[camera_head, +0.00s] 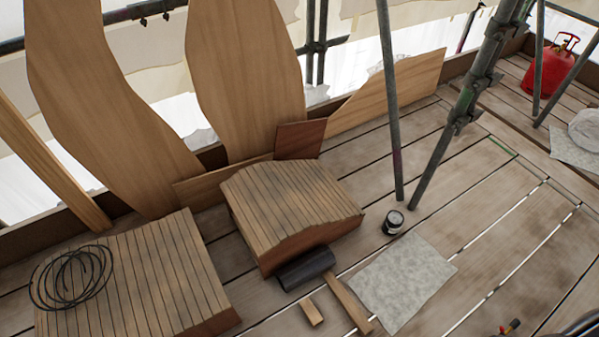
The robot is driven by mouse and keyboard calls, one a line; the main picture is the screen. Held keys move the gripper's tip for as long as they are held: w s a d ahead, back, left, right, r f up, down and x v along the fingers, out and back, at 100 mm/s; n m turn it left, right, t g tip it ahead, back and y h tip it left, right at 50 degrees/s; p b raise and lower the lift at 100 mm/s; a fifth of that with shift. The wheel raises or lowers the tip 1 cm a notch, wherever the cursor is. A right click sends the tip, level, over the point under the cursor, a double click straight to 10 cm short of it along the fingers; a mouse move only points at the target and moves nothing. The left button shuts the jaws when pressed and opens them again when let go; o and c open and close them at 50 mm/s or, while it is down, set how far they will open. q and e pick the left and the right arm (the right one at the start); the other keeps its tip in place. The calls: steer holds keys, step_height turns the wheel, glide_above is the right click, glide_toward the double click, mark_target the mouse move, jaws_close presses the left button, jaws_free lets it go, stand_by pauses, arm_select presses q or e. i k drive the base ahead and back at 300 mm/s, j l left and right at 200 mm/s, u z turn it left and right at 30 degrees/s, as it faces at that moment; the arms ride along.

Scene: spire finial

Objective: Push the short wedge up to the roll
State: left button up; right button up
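The short wedge (311,312) is a small pale wooden piece lying on the deck planks, below the dark roll (305,268) in the head view. A narrow strip of deck shows between the two, so they look apart. The roll is a black cylinder lying on its side against the near face of a slatted wooden block (290,207). A longer wooden piece (347,303) lies to the right of the short wedge, its far end close to the roll's right end. Neither of my grippers shows in the head view.
A pale sheet (403,281) and a small dark can (393,222) lie right of the roll. A second slatted block (150,275) with a wire coil (70,278) is at left. Scaffold poles (390,110) stand behind. Open planks extend right.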

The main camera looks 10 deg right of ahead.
mark_target(312, 313)
steer(key=z, duration=1.15)
steer(key=k+j+z, duration=0.1)
steer(key=k+j, duration=0.4)
steer(key=k+j+z, duration=0.1)
steer(key=k+j, duration=0.35)
steer(key=k, duration=0.2)
